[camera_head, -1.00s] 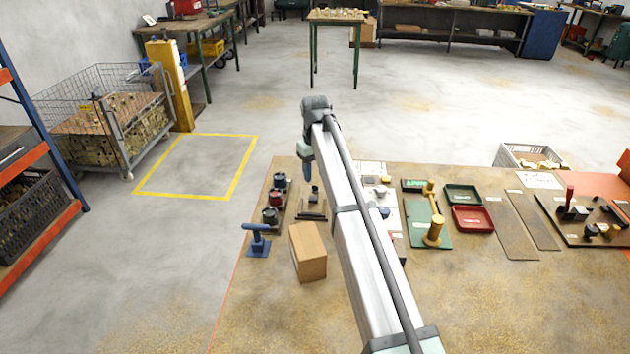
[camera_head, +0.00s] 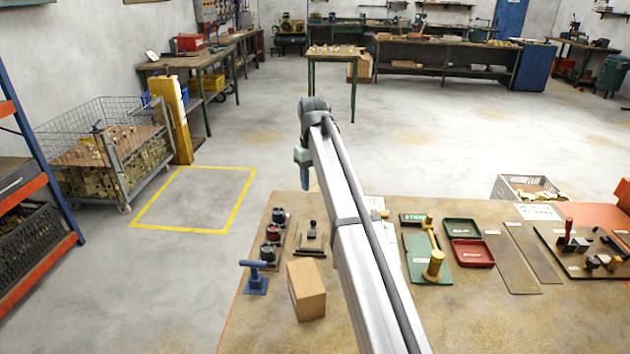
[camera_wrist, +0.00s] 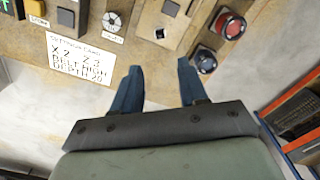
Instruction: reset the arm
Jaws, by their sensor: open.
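My gripper (camera_wrist: 157,88) is open and empty in the wrist view, its two blue fingers apart over the bench edge and floor. In the head view my gripper (camera_head: 305,178) hangs at the end of the raised arm, above the far left part of the brown workbench (camera_head: 400,316). A setting card with "BELT HIGH" and "DEPTH 20" (camera_wrist: 78,48) lies left of the fingers in the wrist view. A red-topped round piece (camera_wrist: 230,24) and a dark round one (camera_wrist: 204,60) sit to the right.
A cardboard-coloured block (camera_head: 307,290) and a blue T-shaped tool (camera_head: 256,277) stand at the bench's left. Green (camera_head: 462,228) and red trays (camera_head: 473,253) lie to the right. A wire cage (camera_head: 105,150) and yellow floor square (camera_head: 195,199) are beyond on the left.

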